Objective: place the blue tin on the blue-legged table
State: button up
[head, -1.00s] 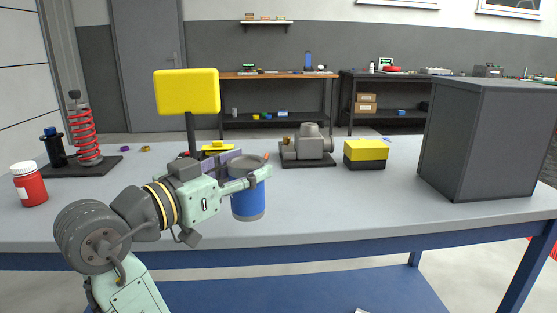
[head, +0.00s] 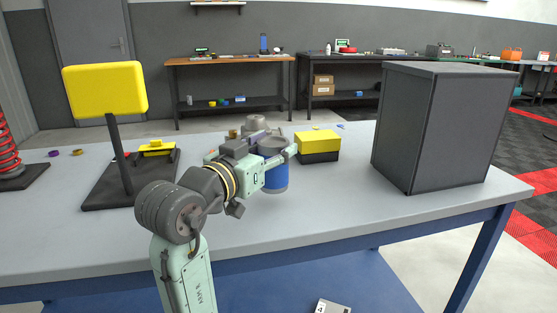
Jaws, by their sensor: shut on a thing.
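The blue tin (head: 275,182), with a grey upper part, is upright in my gripper (head: 282,154) in the head view. My gripper is shut on it near its top, and the fingers hide part of it. The grey-topped table (head: 330,212) with blue legs and frame fills the foreground. The tin is over its top, in front of a grey machine part; I cannot tell whether its base touches the surface.
A yellow-and-black box (head: 318,146) stands right behind the tin. A large dark cabinet (head: 438,130) stands at the right end. A yellow panel on a post (head: 105,90) rises at the left. The tabletop between tin and cabinet is clear.

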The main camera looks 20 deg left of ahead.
jog(key=shift+w+d, duration=0.55)
jog(key=shift+w, duration=0.25)
jog(key=shift+f, duration=1.8)
jog(key=shift+f, duration=0.15)
jog(key=o, duration=1.4)
jog(key=shift+c, duration=0.2)
